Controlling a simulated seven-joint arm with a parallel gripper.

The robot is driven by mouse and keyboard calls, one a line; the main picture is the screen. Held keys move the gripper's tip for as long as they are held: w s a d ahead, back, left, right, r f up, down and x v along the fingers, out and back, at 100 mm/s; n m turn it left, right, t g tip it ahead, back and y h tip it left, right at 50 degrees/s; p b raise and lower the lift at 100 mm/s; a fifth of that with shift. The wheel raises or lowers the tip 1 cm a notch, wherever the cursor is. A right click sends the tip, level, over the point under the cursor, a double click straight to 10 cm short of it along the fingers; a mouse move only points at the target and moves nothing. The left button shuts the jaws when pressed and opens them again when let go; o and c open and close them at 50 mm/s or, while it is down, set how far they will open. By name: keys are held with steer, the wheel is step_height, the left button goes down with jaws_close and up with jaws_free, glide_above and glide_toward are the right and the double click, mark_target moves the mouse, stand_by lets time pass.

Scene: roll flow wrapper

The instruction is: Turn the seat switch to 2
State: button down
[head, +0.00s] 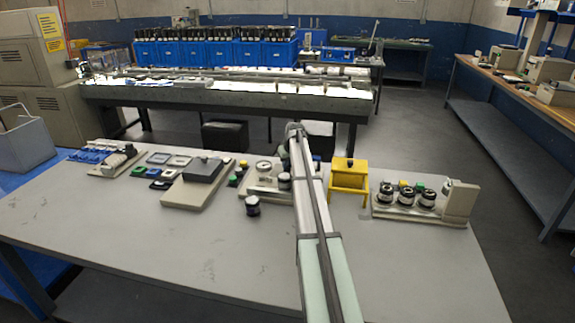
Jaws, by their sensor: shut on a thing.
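My arm reaches from the bottom edge up over the table, and its far end stands at the middle of the back edge. My gripper is hidden behind the arm, so its jaws and anything between them do not show. A seat switch cannot be told by any label. A panel at the right back holds several black-and-silver rotary knobs (406,196) in a row. Another panel, left of the arm, bears a round white dial (264,166) and a dark knob (284,181); the arm covers part of it. Knob markings are too small to read.
A loose dark knob-like piece (253,206) stands on the grey table (150,240). A yellow stand (349,178) is right of the arm. A beige block with a dark top (197,182) and small square frames (158,158) lie left. The table's front is clear.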

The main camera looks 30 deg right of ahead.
steer(key=c, duration=1.1)
jaws_free()
steer(key=shift+c, duration=0.2)
steer(key=d+v, duration=0.1)
steer(key=v, duration=1.2)
steer(key=shift+a+r, duration=0.45)
steer(key=shift+a, duration=0.05)
